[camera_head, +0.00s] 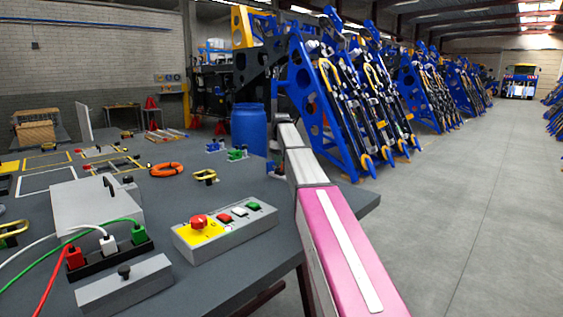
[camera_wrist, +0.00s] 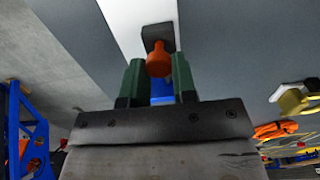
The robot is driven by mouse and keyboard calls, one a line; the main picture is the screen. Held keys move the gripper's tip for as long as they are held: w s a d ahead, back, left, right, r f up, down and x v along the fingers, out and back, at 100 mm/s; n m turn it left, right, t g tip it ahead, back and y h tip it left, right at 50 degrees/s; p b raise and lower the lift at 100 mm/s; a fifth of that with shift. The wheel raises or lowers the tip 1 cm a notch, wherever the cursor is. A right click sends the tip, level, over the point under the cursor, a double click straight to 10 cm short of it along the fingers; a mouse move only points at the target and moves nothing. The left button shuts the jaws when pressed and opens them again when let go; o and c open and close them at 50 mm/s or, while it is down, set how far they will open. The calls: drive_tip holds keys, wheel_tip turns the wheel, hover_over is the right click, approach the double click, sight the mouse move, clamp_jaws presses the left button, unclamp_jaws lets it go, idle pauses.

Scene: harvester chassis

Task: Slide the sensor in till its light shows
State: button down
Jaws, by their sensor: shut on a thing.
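In the wrist view, my gripper (camera_wrist: 158,68) has its two green fingers closed on a small part with a blue body (camera_wrist: 162,90) and a rounded orange end, which I take to be the sensor (camera_wrist: 158,64). A dark block (camera_wrist: 157,35) shows just beyond the orange end; I cannot tell whether they touch. No lit light is visible on the sensor. In the head view my arm stretches away over the table's right edge, and the gripper and sensor cannot be made out.
The grey table (camera_head: 225,285) carries a button box (camera_head: 225,232), a black socket block (camera_head: 108,256) with cables, an orange ring (camera_head: 166,170) and a green fixture (camera_head: 237,154). A blue barrel (camera_head: 249,130) stands behind. Blue racks (camera_head: 325,105) line the hall; the floor at right is clear.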

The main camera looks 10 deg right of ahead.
drive_tip(key=c, duration=0.9)
unclamp_jaws()
wheel_tip(320, 180, up, 11)
drive_tip(key=shift+f, duration=0.1)
